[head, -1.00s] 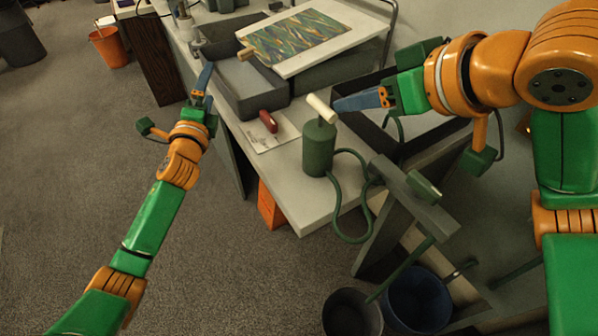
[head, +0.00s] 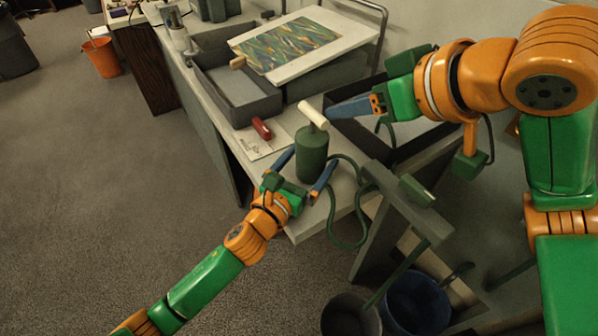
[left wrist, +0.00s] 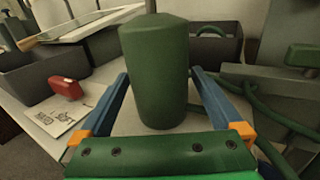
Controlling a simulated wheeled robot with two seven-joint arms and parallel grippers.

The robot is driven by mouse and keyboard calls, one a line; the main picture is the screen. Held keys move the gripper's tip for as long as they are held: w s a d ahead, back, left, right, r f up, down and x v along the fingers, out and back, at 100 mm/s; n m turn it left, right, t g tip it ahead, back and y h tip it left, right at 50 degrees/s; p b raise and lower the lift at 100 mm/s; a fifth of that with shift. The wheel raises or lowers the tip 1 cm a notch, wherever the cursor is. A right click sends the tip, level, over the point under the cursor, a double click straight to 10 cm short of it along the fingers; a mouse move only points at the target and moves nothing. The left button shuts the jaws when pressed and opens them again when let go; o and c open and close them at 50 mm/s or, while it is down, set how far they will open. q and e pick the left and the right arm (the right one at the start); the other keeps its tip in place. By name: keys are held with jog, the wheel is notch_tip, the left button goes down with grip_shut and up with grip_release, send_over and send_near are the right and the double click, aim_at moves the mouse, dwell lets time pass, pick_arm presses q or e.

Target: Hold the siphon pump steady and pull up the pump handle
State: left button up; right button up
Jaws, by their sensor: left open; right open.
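The green siphon pump (head: 311,155) stands upright on the bench near its front corner, with a cream T-shaped handle (head: 312,115) on top. My left gripper (head: 304,171) is open with its blue fingers on either side of the pump body. In the left wrist view the pump body (left wrist: 157,75) stands between the two spread fingers, and gaps show beside it.
A green hose (head: 333,225) loops from the pump over the bench edge. A red object (head: 262,128) lies on a printed card (head: 262,147) to the left. Behind are a grey tray (head: 268,108) and a marbled sheet (head: 287,44). Buckets (head: 415,300) stand below.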

pick_arm(q)
jog(key=shift+w+d, duration=0.15)
jog(key=shift+w, duration=0.2)
jog(key=shift+c, duration=0.4)
jog(key=c, duration=1.3)
